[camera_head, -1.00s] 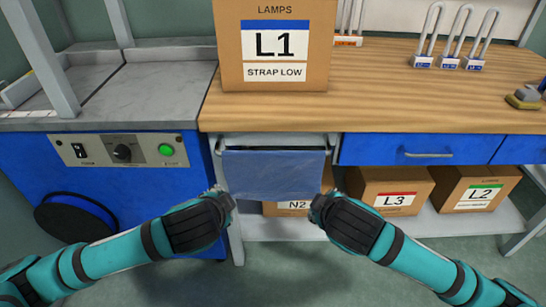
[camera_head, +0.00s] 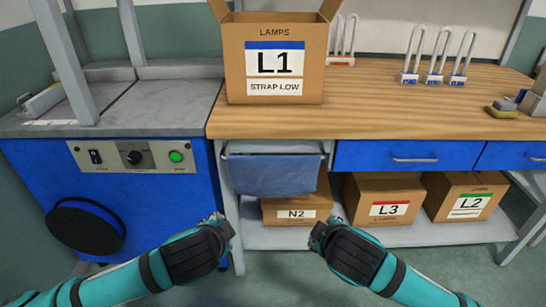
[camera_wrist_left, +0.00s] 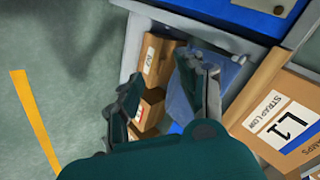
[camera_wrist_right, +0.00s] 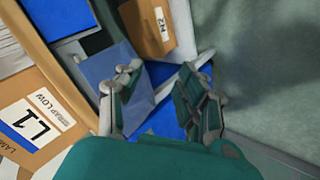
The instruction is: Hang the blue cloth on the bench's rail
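The blue cloth (camera_head: 272,176) hangs down the front of the bench, draped at the rail (camera_head: 326,148) below the wooden top. Its lower edge hangs free, in front of the shelf. It also shows in the left wrist view (camera_wrist_left: 184,98) and in the right wrist view (camera_wrist_right: 112,65). My left gripper (camera_head: 221,219) is below and left of the cloth in the head view. My right gripper (camera_head: 322,221) is below and right of it. In the wrist views the fingers of both grippers are spread and nothing is between them. Neither appears to touch the cloth.
Box L1 (camera_head: 275,60) stands on the bench top (camera_head: 380,100) above the cloth. Boxes N2 (camera_head: 285,213), L3 (camera_head: 385,200) and L2 (camera_head: 460,195) stand on the lower shelf (camera_head: 400,232). A blue machine cabinet (camera_head: 120,190) is at the left. Floor in front is clear.

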